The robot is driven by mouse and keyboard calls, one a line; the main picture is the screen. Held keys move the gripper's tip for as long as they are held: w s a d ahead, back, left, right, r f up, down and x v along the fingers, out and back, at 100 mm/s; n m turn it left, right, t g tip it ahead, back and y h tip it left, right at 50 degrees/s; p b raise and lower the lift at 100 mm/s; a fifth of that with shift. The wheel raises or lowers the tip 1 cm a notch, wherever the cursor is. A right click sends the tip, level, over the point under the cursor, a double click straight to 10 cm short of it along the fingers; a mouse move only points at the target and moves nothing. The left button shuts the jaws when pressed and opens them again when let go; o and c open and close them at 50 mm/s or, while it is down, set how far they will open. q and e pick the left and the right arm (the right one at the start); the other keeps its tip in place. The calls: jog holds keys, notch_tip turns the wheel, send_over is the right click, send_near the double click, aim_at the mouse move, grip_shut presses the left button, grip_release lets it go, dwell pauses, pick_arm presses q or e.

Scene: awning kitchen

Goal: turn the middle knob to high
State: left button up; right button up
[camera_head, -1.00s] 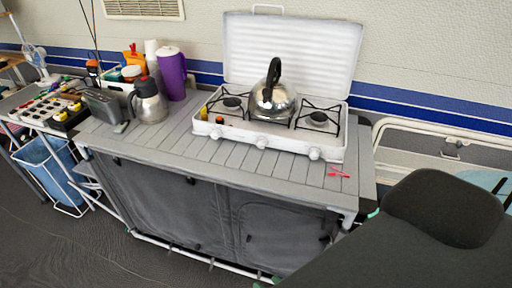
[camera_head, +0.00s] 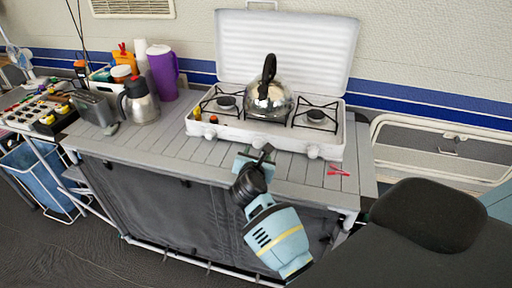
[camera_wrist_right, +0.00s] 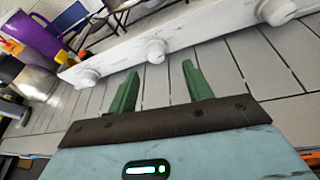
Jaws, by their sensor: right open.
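The white stove (camera_head: 225,130) stands on the slatted table with its lid up. Its front carries three white knobs. In the right wrist view the middle knob (camera_wrist_right: 155,50) lies just beyond the fingertips, roughly between them and apart from them. One side knob (camera_wrist_right: 88,77) is at the left and another (camera_wrist_right: 277,12) at the upper right. In the head view the middle knob (camera_head: 258,143) is just above my gripper and partly hard to make out. My right gripper (camera_wrist_right: 160,70) has green fingers spread with nothing between them; it also shows in the head view (camera_head: 258,153). My left gripper is out of view.
A shiny kettle (camera_head: 268,100) sits on the stove. A steel jug (camera_head: 139,103), a purple pitcher (camera_head: 162,73) and a toaster (camera_head: 93,107) stand left of it. A red item (camera_head: 338,171) lies on the table at the right. The table (camera_head: 170,145) left of the gripper is clear.

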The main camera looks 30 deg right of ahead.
aim_at(257, 145)
jog(key=shift+w+a+m+y, duration=0.3)
jog(key=shift+w+m, duration=0.1)
jog(key=shift+m, duration=0.2)
jog(key=shift+b+x, duration=0.45)
jog(key=shift+x, duration=3.55)
jog(key=shift+s+d, duration=0.1)
jog(key=c, duration=1)
jog(key=shift+o, duration=0.2)
jog(key=shift+g, duration=0.3)
